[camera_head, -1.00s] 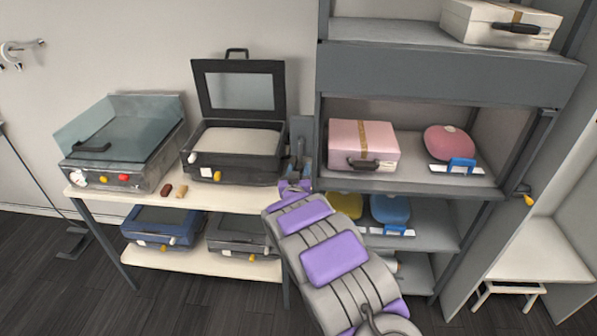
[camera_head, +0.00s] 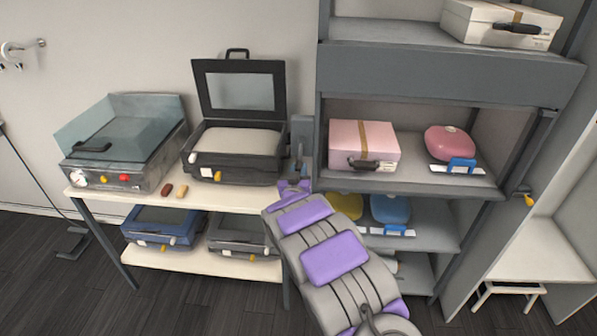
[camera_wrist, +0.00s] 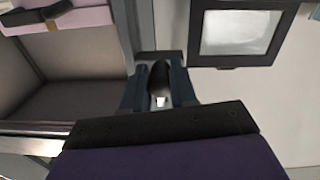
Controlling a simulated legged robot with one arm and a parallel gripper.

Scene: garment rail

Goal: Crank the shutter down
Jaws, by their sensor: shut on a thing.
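The shutter (camera_head: 445,72) is a dark grey panel across the upper part of the grey shelf unit. Its lower edge is above the pink case, and the bay under it is open. My gripper (camera_head: 299,163) is at the left side of the unit, beside a grey upright box (camera_head: 302,128). In the wrist view my gripper (camera_wrist: 158,88) is shut on a dark knob (camera_wrist: 159,76) with a pale metal part below it. The knob looks like the crank's handle, but the rest of the crank is hidden by my fingers and wrist.
A pink case (camera_head: 362,145) and a pink rounded bag (camera_head: 449,142) stand in the open bay. A white case (camera_head: 500,22) is above. An open black machine (camera_head: 235,150) stands close left on the white table (camera_head: 230,200). A yellow handle (camera_head: 529,199) is at far right.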

